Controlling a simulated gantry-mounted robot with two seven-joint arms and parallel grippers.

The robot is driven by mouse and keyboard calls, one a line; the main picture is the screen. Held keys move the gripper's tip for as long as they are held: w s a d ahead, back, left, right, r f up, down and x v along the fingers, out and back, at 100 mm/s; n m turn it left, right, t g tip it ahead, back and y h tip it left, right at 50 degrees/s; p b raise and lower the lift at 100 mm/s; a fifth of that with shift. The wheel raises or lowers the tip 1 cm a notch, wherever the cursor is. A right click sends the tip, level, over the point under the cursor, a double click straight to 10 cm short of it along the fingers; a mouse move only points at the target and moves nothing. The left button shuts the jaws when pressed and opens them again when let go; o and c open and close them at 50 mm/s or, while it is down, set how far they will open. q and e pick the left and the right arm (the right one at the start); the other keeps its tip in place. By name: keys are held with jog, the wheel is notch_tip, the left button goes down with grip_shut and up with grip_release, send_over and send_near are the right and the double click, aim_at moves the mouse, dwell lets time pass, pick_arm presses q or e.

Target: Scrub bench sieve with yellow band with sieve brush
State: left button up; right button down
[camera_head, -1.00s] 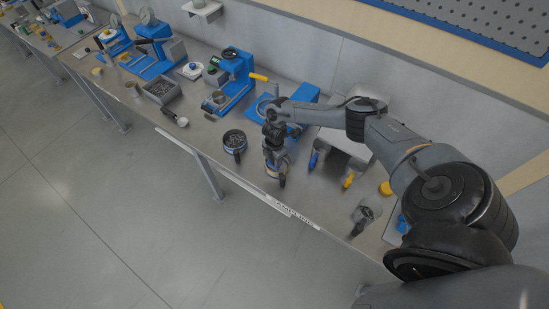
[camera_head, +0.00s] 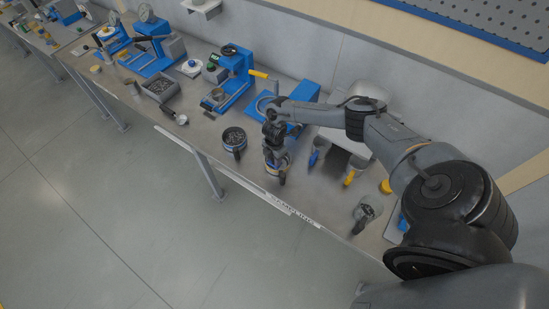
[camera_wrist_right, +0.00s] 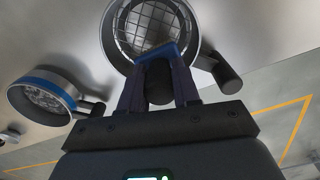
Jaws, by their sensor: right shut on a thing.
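The bench sieve with yellow band (camera_head: 271,172) stands near the bench's front edge, mostly hidden under my right gripper (camera_head: 277,154); its dark handle points to the front. In the right wrist view the sieve (camera_wrist_right: 128,22) shows its round mesh, with its black handle to the right. My right gripper (camera_wrist_right: 158,82) is shut on the sieve brush (camera_wrist_right: 158,80), whose dark handle is between the fingers. The brush's blue head is over the near part of the mesh; whether its bristles touch is hidden. My left gripper is not in view.
A blue-banded sieve (camera_head: 234,137) filled with dark grains stands just left. Another sieve (camera_head: 368,209) stands at the right, near a yellow lid (camera_head: 385,187). Blue and yellow handled tools (camera_head: 348,178) lie between. Blue machines (camera_head: 236,75) line the back.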

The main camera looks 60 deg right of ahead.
jog(key=shift+f+b, duration=0.4)
jog(key=shift+f, duration=0.15)
jog(key=shift+f+b, duration=0.4)
jog(key=shift+f, duration=0.1)
jog(key=shift+d, duration=0.1)
jog(key=shift+s+d+b, duration=0.1)
jog(key=shift+d+b, duration=0.6)
jog(key=shift+d, duration=0.75)
jog(key=shift+d+r, duration=0.2)
jog(key=shift+d, duration=0.25)
jog(key=shift+f, duration=0.15)
jog(key=shift+a, duration=0.1)
